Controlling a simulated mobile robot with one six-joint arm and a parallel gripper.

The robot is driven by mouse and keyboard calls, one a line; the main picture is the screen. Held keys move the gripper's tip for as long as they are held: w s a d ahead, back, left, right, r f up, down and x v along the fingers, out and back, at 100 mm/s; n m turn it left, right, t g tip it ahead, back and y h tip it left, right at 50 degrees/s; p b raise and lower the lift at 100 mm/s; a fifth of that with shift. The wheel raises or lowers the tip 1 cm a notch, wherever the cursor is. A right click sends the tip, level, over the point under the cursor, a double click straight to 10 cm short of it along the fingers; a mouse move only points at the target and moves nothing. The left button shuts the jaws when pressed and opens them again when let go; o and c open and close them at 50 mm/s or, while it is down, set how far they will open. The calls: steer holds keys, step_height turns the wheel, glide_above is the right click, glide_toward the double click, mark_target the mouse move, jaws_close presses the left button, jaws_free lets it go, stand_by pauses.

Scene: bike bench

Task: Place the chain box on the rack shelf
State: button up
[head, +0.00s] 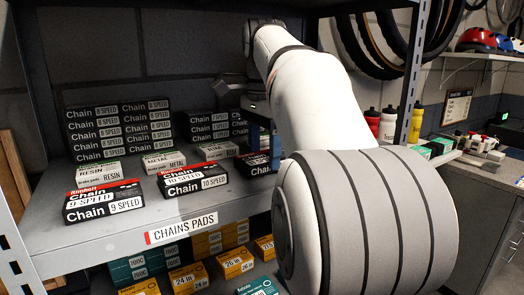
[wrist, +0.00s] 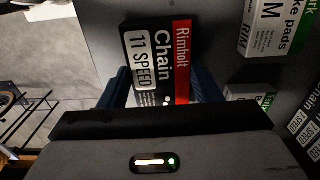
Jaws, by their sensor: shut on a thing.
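My gripper (wrist: 162,82) is shut on a black chain box (wrist: 150,55) with a red Rimholt band and an 11 SPEED label, its blue fingers on either side of the box. In the head view the box (head: 252,163) shows partly behind my arm, right of the 10 speed chain box (head: 193,181). It is over the rack shelf (head: 60,238), at or just above its surface; I cannot tell whether it touches. My gripper (head: 265,140) is mostly hidden behind my arm there.
A 9 speed chain box (head: 104,202) sits at the shelf's front left. Brake pad boxes (head: 163,161) stand behind, with stacked chain boxes (head: 120,125) at the back. A rack post (head: 412,75) rises to the right.

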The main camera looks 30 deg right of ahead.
mark_target(264, 156)
steer(key=shift+f, duration=0.15)
steer(key=o, duration=1.2)
steer(key=shift+r+p, duration=1.15)
steer(key=shift+r, duration=2.75)
